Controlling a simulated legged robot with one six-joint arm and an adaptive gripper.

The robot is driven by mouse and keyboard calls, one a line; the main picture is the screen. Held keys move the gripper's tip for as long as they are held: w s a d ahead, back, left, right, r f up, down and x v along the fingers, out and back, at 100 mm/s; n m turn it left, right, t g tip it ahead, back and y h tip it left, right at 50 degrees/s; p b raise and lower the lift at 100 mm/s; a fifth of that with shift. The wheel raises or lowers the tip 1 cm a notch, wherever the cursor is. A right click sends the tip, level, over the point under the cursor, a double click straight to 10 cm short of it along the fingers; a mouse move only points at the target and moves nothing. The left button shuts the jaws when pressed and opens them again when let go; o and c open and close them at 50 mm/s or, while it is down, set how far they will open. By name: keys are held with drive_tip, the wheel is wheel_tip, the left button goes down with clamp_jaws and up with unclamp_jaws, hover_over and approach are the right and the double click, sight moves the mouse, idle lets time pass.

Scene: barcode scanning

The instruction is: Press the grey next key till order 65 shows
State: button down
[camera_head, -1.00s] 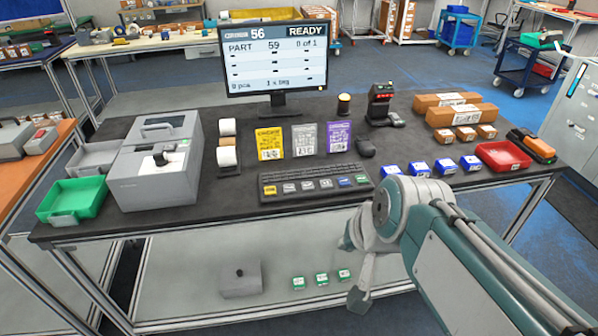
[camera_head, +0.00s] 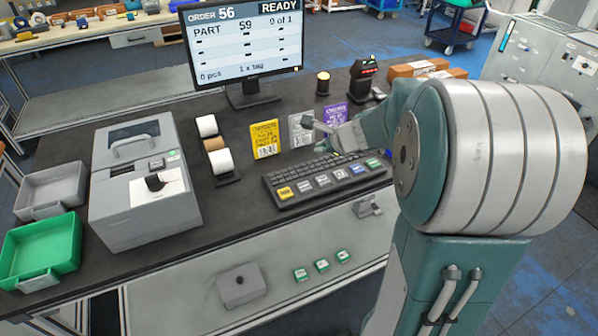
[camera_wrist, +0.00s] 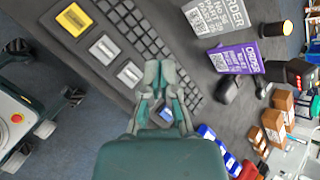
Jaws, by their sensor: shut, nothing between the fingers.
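The monitor (camera_head: 245,50) reads order 56, READY, part 59, 0 of 1. The keyboard (camera_head: 290,180) has a front row of large keys: a yellow key (camera_head: 285,192), grey keys (camera_head: 323,180), then a blue key and a green key (camera_head: 373,163). I cannot read the key labels. The wrist view shows the yellow key (camera_wrist: 73,18) and two grey keys (camera_wrist: 104,48). My gripper (camera_head: 312,128) is shut and empty above the keyboard. In the wrist view its fingertips (camera_wrist: 157,72) lie past the second grey key and hide part of the row. Contact with a key is not visible.
Yellow (camera_head: 265,138), grey and purple order cards stand behind the keyboard. A grey printer-like machine (camera_head: 145,180) and a green tray (camera_head: 42,250) are at left. A scanner (camera_head: 362,80) stands at the back. Boxes and a dark mouse (camera_wrist: 228,90) lie beyond the keyboard's right end.

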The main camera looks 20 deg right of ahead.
sight(327, 179)
drive_tip(key=f, duration=0.4)
drive_tip(key=shift+w+d+m, duration=0.15)
drive_tip(key=shift+d+m, duration=0.15)
drive_tip(key=shift+d, duration=0.1)
drive_tip(key=f, duration=0.1)
drive_tip(key=d+f, duration=0.1)
drive_tip(key=f, duration=0.2)
drive_tip(key=shift+d+f, duration=0.3)
drive_tip(key=shift+d, duration=0.1)
drive_tip(key=shift+a+f, duration=0.15)
drive_tip(key=shift+f, duration=0.1)
drive_tip(key=shift+a, duration=0.45)
drive_tip(key=shift+d+f, duration=0.1)
drive_tip(key=shift+d, duration=0.3)
drive_tip(key=shift+a, duration=0.25)
drive_tip(key=shift+d, duration=0.15)
